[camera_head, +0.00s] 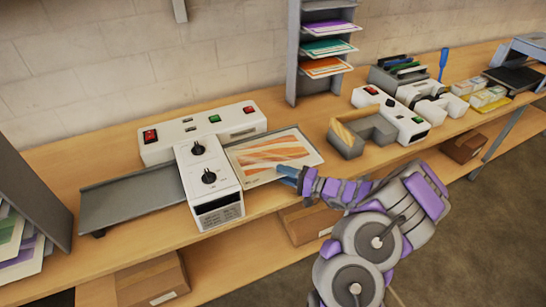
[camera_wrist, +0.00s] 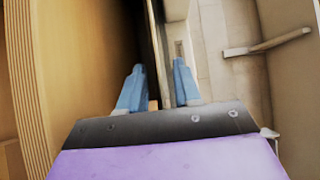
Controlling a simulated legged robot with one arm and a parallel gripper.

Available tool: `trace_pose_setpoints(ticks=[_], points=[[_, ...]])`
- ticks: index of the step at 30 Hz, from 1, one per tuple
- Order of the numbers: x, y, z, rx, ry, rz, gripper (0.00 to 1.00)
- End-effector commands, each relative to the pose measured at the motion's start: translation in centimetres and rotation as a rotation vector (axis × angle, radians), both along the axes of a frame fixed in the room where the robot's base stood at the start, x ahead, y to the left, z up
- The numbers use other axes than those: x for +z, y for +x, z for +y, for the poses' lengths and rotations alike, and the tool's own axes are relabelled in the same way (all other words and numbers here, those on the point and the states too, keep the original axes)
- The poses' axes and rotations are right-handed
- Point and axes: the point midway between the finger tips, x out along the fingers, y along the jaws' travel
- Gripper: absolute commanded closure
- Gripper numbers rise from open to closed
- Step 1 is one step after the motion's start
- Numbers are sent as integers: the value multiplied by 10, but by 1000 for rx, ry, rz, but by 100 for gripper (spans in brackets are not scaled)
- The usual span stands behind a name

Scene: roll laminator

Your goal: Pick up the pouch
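The pouch (camera_head: 272,153) is a flat sheet with orange and cream streaks and a pale border. It lies on the grey feed tray (camera_head: 313,150) at the right side of the white laminator (camera_head: 209,181). My gripper (camera_head: 288,174) has its blue fingers at the pouch's front right edge in the head view. In the wrist view my gripper's fingers (camera_wrist: 160,72) stand apart, on either side of a thin grey edge. I cannot tell whether that edge is the tray or the pouch, or whether the fingers touch it.
A grey output tray (camera_head: 130,200) lies left of the laminator. A tan and grey block (camera_head: 361,132) and another white machine (camera_head: 392,116) stand to the right. A rack (camera_head: 324,45) with coloured sheets is behind. Cardboard boxes (camera_head: 305,221) sit under the wooden bench (camera_head: 254,206).

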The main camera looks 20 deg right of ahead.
Motion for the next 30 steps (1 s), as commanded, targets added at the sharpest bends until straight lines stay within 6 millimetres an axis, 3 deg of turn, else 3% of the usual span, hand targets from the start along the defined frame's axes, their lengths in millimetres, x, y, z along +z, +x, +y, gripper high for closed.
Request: trace_pose_setpoints(ticks=[2,13,26,30], points=[[0,0,0,0,0,0,67],[0,0,-1,0,0,1,100],[-1,0,-1,1,-1,2,100],[7,0,-1,1,0,0,100]])
